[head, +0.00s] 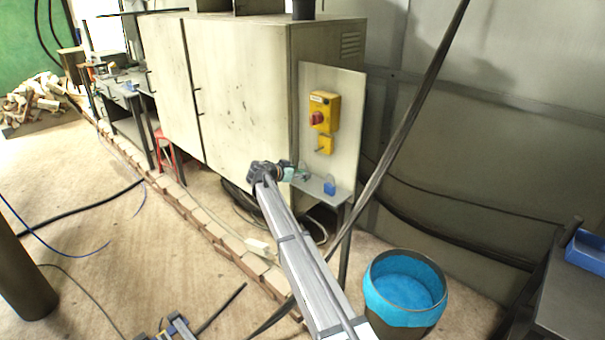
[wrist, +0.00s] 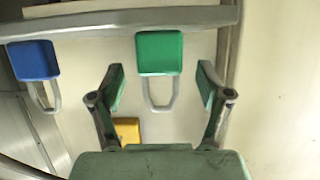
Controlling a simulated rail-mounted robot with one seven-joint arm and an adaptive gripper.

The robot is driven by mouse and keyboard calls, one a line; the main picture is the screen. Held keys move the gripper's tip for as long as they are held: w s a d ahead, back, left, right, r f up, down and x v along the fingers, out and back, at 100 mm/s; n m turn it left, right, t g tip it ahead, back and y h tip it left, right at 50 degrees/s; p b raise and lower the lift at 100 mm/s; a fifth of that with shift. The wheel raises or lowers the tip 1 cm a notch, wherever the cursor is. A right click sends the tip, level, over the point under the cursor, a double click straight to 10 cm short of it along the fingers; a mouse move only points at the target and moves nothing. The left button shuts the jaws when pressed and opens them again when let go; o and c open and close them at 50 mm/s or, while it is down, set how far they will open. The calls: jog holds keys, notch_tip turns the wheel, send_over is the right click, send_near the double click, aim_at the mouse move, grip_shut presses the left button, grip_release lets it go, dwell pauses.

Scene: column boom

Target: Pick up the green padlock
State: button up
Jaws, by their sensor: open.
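The green padlock (wrist: 159,55) is in the middle of the wrist view, its body against the edge of a grey shelf (wrist: 110,22) and its silver shackle pointing down in that picture. My gripper (wrist: 162,82) is open, with one finger on each side of the shackle and visible gaps to both. I cannot tell the remaining depth between fingers and padlock. In the head view my gripper (head: 289,174) is over the left part of the small shelf (head: 316,186) and mostly hides the green padlock.
A blue padlock (wrist: 36,62) is beside the green one, to its left in the wrist view; it also shows in the head view (head: 329,188). A yellow switch box (head: 322,112) is on the panel behind the shelf. A blue-lined barrel (head: 404,290) stands at lower right.

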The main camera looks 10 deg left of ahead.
aim_at(302, 162)
jog(key=shift+x, duration=1.05)
jog(key=c, duration=1.3)
jog(key=shift+c, duration=0.2)
jog(key=shift+a+r, duration=0.1)
jog(key=shift+s+r+b, duration=0.1)
jog(key=shift+s+b, duration=0.05)
jog(key=shift+b, duration=0.15)
notch_tip(302, 162, up, 6)
jog(key=b, duration=0.2)
jog(key=shift+r+b, duration=0.15)
jog(key=shift+b, duration=0.15)
jog(key=s+a+r+b, duration=0.2)
jog(key=s+a+b, duration=0.2)
jog(key=s+a, duration=0.7)
jog(key=shift+s+a+r, duration=0.2)
jog(key=shift+s+a, duration=0.2)
jog(key=shift+s, duration=1.95)
